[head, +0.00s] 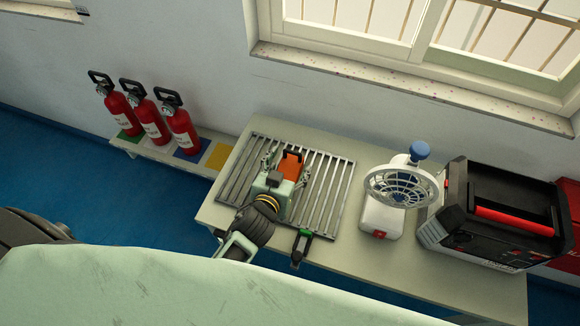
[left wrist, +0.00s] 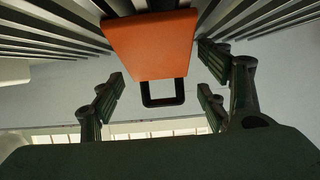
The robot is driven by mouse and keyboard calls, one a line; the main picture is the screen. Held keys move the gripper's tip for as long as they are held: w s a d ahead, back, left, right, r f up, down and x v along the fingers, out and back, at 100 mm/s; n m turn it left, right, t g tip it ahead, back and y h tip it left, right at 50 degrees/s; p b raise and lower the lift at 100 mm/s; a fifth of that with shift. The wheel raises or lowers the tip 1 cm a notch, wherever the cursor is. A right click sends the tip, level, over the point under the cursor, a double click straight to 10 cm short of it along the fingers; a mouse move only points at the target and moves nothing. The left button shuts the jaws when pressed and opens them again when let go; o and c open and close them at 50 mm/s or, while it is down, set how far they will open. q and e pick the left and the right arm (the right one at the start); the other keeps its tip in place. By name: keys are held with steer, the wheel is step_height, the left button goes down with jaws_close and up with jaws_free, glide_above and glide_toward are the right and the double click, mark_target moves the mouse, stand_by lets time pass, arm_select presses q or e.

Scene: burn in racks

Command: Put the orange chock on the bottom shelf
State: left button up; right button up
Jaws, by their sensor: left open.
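The orange chock (head: 291,163) lies on the slatted metal rack on the table, and a dark loop handle shows at its end in the left wrist view (left wrist: 151,45). My left gripper (head: 286,168) is over the rack at the chock, its fingers spread on either side. In the left wrist view the open fingers (left wrist: 160,88) stand apart from the chock with gaps on both sides. I cannot make out a bottom shelf in either view.
The slatted rack (head: 334,190) covers the table's (head: 400,268) left part. A white fan (head: 380,213) and a black box with a red handle (head: 500,215) stand to its right. Fire extinguishers (head: 147,117) stand on a low ledge at left. A green-black piece (head: 302,243) is at the front edge.

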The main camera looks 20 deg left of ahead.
arm_select(q)
steer(key=shift+w+f, duration=0.1)
steer(key=shift+w, duration=0.1)
steer(key=shift+c, duration=1)
steer(key=c, duration=1.1)
steer(key=shift+c, duration=0.9)
steer(key=shift+w+r, duration=0.1)
steer(key=shift+r, duration=0.1)
